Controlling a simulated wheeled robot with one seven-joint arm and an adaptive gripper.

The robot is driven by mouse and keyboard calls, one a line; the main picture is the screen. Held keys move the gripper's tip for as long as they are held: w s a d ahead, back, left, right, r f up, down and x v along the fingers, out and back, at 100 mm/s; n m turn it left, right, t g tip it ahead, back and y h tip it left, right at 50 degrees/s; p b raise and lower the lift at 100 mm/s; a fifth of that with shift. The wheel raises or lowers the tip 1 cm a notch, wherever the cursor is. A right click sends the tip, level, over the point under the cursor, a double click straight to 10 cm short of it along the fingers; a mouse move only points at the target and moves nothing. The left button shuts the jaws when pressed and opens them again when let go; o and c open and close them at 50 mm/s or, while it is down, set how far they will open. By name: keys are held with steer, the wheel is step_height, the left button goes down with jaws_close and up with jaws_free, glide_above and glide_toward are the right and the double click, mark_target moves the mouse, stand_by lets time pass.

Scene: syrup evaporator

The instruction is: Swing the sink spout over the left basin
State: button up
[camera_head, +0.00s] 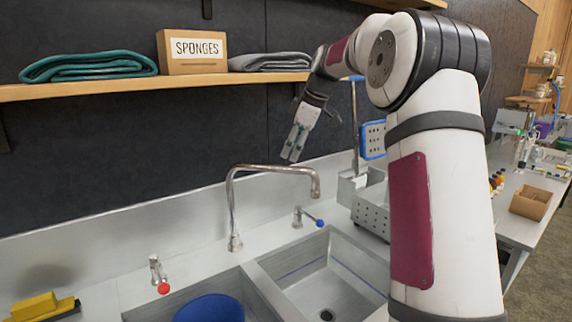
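The sink spout (273,168) is a tall metal gooseneck rising from the deck behind the two basins. Its arm points right, and its downturned tip is on the right basin's side. The left basin (258,305) holds a blue tub (210,308). The right basin (318,285) looks empty, with a blue line on its wall and a drain. My gripper (290,157) points down, above and behind the spout's outer end in the picture, and appears apart from it. It looks empty; its finger gap is too small to judge.
A red-knobbed tap (159,275) and a blue-knobbed tap (308,217) flank the spout. A shelf (120,88) with towels and a sponge box (192,51) runs above. A perforated metal basket (370,212) stands right. Yellow sponges (36,305) lie left. My arm covers the right side.

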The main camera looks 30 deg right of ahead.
mark_target(286, 167)
steer(key=x, duration=0.6)
steer(key=shift+f, duration=0.3)
jaws_close()
